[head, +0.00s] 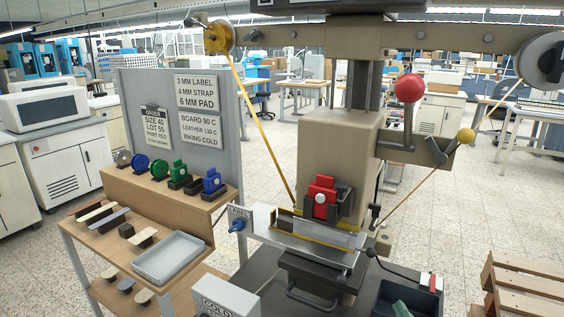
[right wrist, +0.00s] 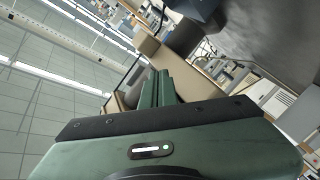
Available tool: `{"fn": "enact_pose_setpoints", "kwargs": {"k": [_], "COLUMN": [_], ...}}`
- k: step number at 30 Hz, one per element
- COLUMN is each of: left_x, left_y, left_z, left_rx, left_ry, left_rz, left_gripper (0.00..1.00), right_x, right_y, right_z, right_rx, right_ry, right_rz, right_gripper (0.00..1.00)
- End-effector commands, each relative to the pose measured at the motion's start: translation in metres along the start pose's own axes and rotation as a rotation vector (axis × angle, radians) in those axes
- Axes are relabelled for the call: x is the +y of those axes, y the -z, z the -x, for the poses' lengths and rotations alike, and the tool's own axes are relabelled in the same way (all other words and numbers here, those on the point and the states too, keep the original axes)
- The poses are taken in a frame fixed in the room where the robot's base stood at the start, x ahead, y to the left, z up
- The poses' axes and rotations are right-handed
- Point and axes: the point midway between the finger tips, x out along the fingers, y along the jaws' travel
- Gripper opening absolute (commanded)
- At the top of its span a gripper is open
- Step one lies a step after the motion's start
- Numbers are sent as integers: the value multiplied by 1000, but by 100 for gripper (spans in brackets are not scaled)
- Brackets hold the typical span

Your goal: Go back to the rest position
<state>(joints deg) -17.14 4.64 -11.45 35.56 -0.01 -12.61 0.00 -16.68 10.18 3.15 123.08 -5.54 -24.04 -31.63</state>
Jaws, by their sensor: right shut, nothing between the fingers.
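My right gripper (right wrist: 158,85) fills the lower middle of the right wrist view. Its dark green fingers are together, with nothing between them. In the head view only a small green tip, which looks like my right gripper (head: 402,309), shows at the bottom edge over a dark bin. It is apart from the stamping press (head: 340,150) and to the right of its bed. My left gripper does not show in the head view.
The press has a red ball lever (head: 409,88) at its right. A dark bin (head: 430,300) is at the bottom right, beside wooden pallets (head: 525,285). A wooden shelf (head: 165,199) with colored rolls and a grey tray (head: 169,257) stands left.

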Motion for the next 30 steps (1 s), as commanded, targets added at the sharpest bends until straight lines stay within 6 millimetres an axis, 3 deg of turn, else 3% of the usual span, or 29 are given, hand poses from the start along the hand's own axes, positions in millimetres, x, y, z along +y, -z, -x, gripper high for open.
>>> {"fn": "enact_pose_setpoints", "kwargs": {"k": [3,9,15,22,30], "left_x": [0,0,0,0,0], "left_y": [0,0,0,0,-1], "left_z": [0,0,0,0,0], "left_rx": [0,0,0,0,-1], "left_ry": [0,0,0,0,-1], "left_rz": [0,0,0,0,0], "left_gripper": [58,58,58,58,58], "right_x": [-58,-122,-155,-176,-229], "right_y": [-28,-56,-67,-71,-116], "right_z": [38,111,173,241,217], "right_rx": [-214,-529,-759,-991,-1016], "right_ry": [195,407,527,623,636], "right_rz": [-178,-378,-484,-560,-549], "right_gripper": [0,0,0,0,0]}}
